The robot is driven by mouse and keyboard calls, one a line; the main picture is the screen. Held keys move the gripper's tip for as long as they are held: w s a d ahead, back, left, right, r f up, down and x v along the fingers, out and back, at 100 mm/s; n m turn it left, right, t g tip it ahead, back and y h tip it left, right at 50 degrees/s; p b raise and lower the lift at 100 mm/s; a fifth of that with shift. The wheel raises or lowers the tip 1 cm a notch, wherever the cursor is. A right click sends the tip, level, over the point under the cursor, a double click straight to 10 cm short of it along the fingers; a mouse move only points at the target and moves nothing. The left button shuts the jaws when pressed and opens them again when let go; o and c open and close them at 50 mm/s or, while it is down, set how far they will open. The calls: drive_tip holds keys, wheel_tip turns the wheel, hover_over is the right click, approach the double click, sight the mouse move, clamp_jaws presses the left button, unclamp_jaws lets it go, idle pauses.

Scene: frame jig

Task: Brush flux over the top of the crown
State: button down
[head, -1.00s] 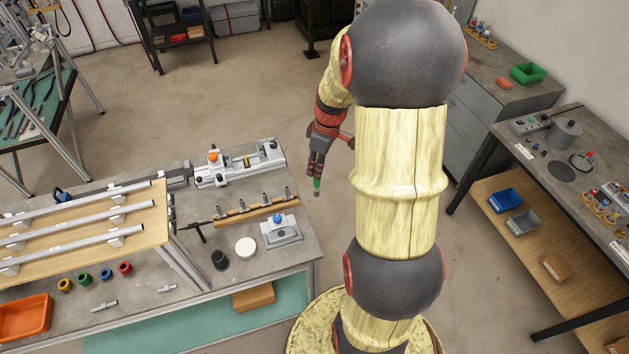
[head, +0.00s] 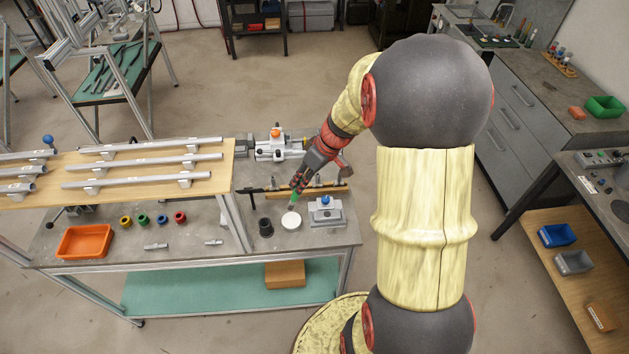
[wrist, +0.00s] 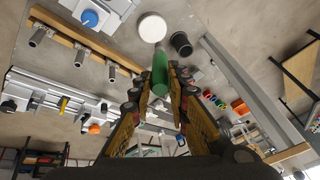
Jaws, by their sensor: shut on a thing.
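My gripper (head: 297,185) is shut on a green-handled brush (head: 295,196), which points downward over the bench. The brush (wrist: 160,72) also shows between my gripper's fingers (wrist: 162,84) in the wrist view. Its lower end is close to a white round pot (head: 291,221); I cannot tell whether they touch. The white pot (wrist: 152,28) lies just past the brush in the wrist view. A grey block fixture with a blue knob (head: 326,210) stands to the right of the pot. I cannot clearly pick out the crown; it may be in this fixture.
A black cup (head: 265,228) stands left of the pot. A wooden rack (head: 322,192) with several metal pieces lies behind. A long clamp jig with an orange knob (head: 280,147) is at the back. A raised wooden shelf (head: 130,176) with tubes fills the left.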

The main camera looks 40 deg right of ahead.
drive_tip(key=shift+d+f, duration=0.1)
drive_tip(key=shift+d, duration=0.1)
drive_tip(key=shift+a+f, duration=0.15)
drive_tip(key=shift+f, duration=0.25)
drive_tip(key=shift+f+b, duration=1)
drive_tip(key=shift+f, duration=1.5)
drive_tip(key=shift+f+b, duration=0.6)
drive_tip(key=shift+b, duration=0.1)
drive_tip(key=shift+s+f+b, duration=0.1)
drive_tip(key=shift+f+b, duration=0.05)
drive_tip(key=shift+b, duration=0.35)
idle(1.4)
drive_tip(key=shift+r+p, duration=1.4)
drive_tip(key=shift+r, duration=2.25)
